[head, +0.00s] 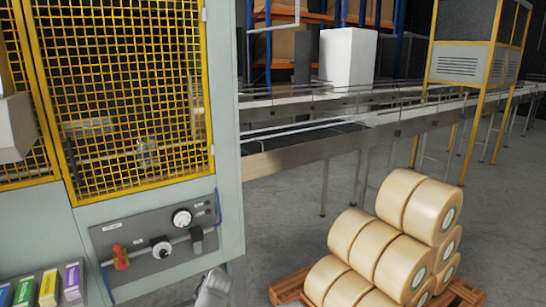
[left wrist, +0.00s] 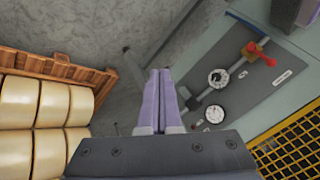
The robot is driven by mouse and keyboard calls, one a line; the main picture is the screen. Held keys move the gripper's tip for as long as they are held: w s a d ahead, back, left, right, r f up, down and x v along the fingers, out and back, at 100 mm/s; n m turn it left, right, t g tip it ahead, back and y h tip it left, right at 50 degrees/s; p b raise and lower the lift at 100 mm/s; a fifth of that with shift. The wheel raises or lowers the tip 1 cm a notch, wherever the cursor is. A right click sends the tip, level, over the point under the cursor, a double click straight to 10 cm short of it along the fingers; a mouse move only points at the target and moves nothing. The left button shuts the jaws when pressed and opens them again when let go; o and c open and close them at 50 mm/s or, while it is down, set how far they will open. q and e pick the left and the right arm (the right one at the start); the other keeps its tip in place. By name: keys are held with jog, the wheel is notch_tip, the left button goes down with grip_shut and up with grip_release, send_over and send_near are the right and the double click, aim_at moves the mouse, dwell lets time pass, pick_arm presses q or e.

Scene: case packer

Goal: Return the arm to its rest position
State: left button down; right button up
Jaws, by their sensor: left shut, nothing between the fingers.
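My left gripper (left wrist: 160,72) shows in the left wrist view with its two purple fingers pressed together and nothing between them. It points over the grey floor, beside the control panel (left wrist: 262,88), and appears clear of it. In the head view the gripper's fingers cannot be made out. A grey rounded part at the bottom edge there looks like part of my arm. My right gripper is in neither view.
The machine's panel (head: 112,243) carries a red-handled valve (head: 120,257) and dials. A yellow mesh guard (head: 125,100) stands above it. Tan rolls (head: 405,262) are stacked on a wooden pallet (head: 290,284) at right. A conveyor (head: 300,152) runs behind; floor between is clear.

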pick_arm(q)
jog(key=s+d+f+g+h, duration=0.1)
jog(key=s+d+f+g, duration=0.1)
jog(key=s+d, duration=0.5)
jog(key=s+d+f+m+g+h, duration=0.1)
jog(key=s+d+g+h, duration=0.1)
jog(key=s+d, duration=0.5)
jog(key=s+g, duration=0.1)
jog(key=s, duration=0.4)
jog(key=shift+s+d+f+m+g, duration=0.2)
jog(key=shift+d+f+m+g, duration=0.1)
jog(key=shift+d+f+g, duration=0.1)
jog(key=c, duration=1.6)
grip_release()
